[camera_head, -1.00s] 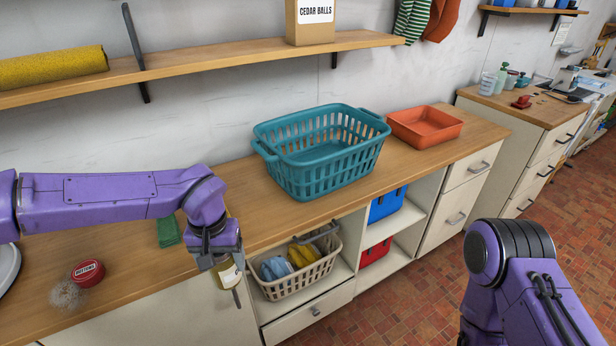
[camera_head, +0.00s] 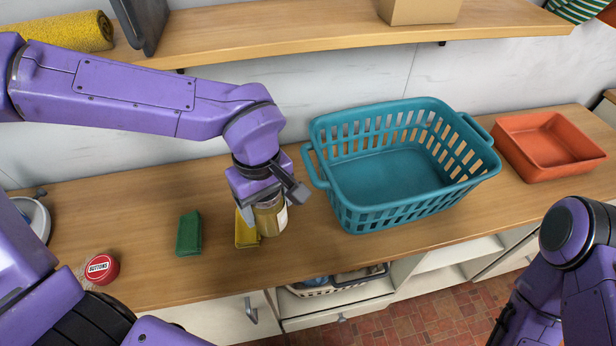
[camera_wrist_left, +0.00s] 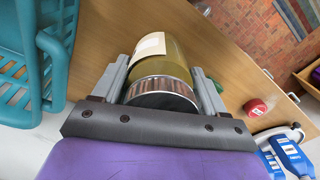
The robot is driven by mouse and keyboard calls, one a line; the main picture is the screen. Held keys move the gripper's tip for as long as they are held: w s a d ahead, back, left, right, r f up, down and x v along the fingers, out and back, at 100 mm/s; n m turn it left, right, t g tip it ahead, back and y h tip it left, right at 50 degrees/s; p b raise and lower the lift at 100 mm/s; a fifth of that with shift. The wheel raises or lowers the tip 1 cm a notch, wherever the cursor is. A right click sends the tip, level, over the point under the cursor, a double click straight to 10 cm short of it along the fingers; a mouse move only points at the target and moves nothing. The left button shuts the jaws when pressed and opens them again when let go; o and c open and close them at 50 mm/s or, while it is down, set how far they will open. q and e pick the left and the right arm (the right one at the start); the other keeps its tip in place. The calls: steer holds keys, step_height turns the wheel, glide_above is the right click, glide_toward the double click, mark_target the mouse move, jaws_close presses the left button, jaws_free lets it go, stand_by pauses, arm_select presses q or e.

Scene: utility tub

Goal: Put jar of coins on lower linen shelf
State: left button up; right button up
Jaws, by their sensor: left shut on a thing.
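The jar of coins (camera_head: 270,217) is a yellowish jar with a pale label. My left gripper (camera_head: 268,203) is shut around its upper part, and the jar is roughly upright over the counter. I cannot tell whether its base touches the counter. In the left wrist view the jar (camera_wrist_left: 172,62) sits between both fingers, with brownish contents showing near its dark lid. A wooden wall shelf (camera_head: 300,40) runs above the counter, above and behind the gripper. The frames do not show whether it is the lower linen shelf. My right arm is at the right; its gripper is out of view.
A teal basket (camera_head: 352,219) stands right of the jar, with an orange tray (camera_head: 575,172) beyond. A yellow block (camera_head: 246,236) and a green one (camera_head: 188,235) lie left of the jar, with a red buttons tin (camera_head: 101,268). The shelf holds a yellow roll (camera_head: 70,31) and a box (camera_head: 420,10).

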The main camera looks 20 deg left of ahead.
arm_select(q)
steer(key=w+a+f+p, duration=0.1)
steer(key=w+a+f, duration=0.2)
steer(key=w+f, duration=0.5)
steer(key=shift+w+a+p, duration=0.3)
steer(key=shift+w+p, duration=0.05)
steer(key=shift+w, duration=0.55)
steer(key=shift+a+f, duration=0.25)
steer(key=shift+f, duration=0.1)
step_height(320, 180, down, 2)
steer(key=shift+s+f, duration=0.1)
steer(key=shift+f, duration=0.15)
steer(key=shift+w+f, duration=0.25)
steer(key=shift+f, duration=0.05)
arm_select(e)
steer(key=shift+s+r, duration=0.35)
steer(key=shift+r, duration=0.3)
steer(key=shift+s+r, duration=0.3)
steer(key=shift+r, duration=0.3)
arm_select(q)
steer(key=shift+s+f, duration=0.1)
steer(key=shift+s, duration=0.1)
arm_select(e)
steer(key=shift+s, duration=0.15)
arm_select(q)
steer(key=o, duration=1.3)
